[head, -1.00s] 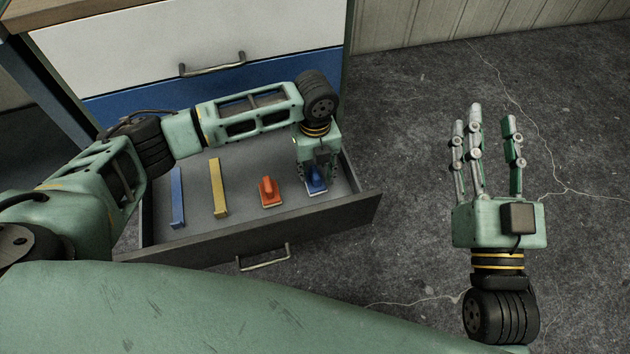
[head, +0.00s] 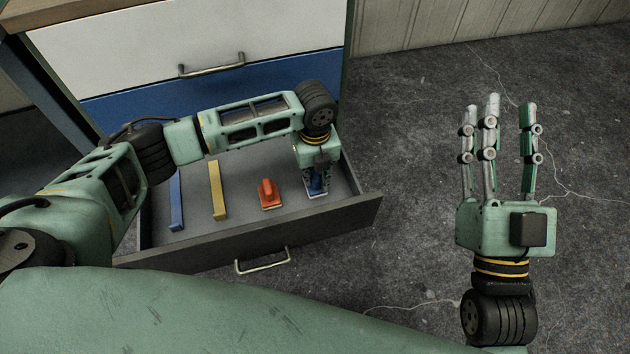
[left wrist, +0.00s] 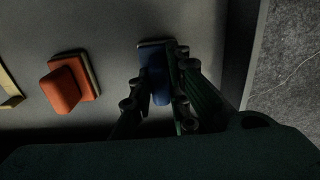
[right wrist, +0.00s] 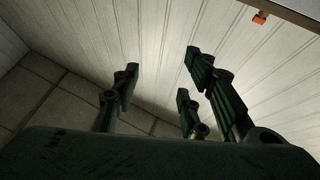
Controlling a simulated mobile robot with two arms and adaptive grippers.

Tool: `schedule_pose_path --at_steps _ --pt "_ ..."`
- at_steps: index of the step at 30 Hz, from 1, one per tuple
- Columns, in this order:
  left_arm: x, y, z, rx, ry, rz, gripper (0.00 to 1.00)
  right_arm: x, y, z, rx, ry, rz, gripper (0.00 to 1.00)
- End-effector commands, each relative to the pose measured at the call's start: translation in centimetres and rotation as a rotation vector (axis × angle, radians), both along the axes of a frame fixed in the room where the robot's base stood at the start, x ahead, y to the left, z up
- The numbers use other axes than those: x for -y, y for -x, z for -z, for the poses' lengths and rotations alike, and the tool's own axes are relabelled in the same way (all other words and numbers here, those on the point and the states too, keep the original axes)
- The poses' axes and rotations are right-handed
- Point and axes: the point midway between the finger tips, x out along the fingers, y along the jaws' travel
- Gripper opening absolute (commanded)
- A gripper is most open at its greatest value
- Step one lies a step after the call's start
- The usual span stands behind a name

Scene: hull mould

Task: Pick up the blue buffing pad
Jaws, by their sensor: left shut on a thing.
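The blue buffing pad (head: 316,187) is at the right end of the open drawer (head: 330,216), partly hidden by my left gripper (head: 317,178). That gripper points down and is shut on the pad. In the left wrist view the fingers (left wrist: 160,95) lie on both sides of the pad's blue handle (left wrist: 156,78), and its flat base edge shows beyond them. The pad seems to be at the drawer floor; I cannot tell whether it is lifted. My right gripper (head: 502,125) is open and empty over the floor at the right; its spread fingers also show in the right wrist view (right wrist: 165,95).
An orange pad (head: 269,194) sits left of the blue one in the drawer. A yellow bar (head: 217,189) and a blue bar (head: 176,202) lie further left. The drawer's front wall and handle (head: 262,261) face me. The concrete floor at right is clear.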

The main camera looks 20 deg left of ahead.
Motion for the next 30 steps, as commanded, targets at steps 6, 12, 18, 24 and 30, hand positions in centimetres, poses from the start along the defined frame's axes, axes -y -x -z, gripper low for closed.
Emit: schedule_pose_path --at_steps 6,12,18,24,30 --pt "0.0 0.0 0.0 0.0 0.0 0.0 0.0 0.0 0.0 0.0 -0.001 0.0 0.0 0.4" --pt "0.0 0.0 -0.1 0.0 0.0 0.0 0.0 0.0 0.0 0.0 -0.003 0.001 0.0 0.4" --pt "0.0 0.0 -0.9 0.001 0.0 0.0 0.0 0.1 -0.7 1.0 -0.068 0.02 0.007 0.4" --pt "0.0 -0.1 -3.0 0.002 0.0 0.001 0.0 0.2 -2.0 4.4 -0.25 0.07 0.016 0.4" --pt "0.0 -0.1 -6.1 0.002 0.001 0.0 0.0 0.8 -2.6 9.8 -0.52 0.142 0.031 0.4"
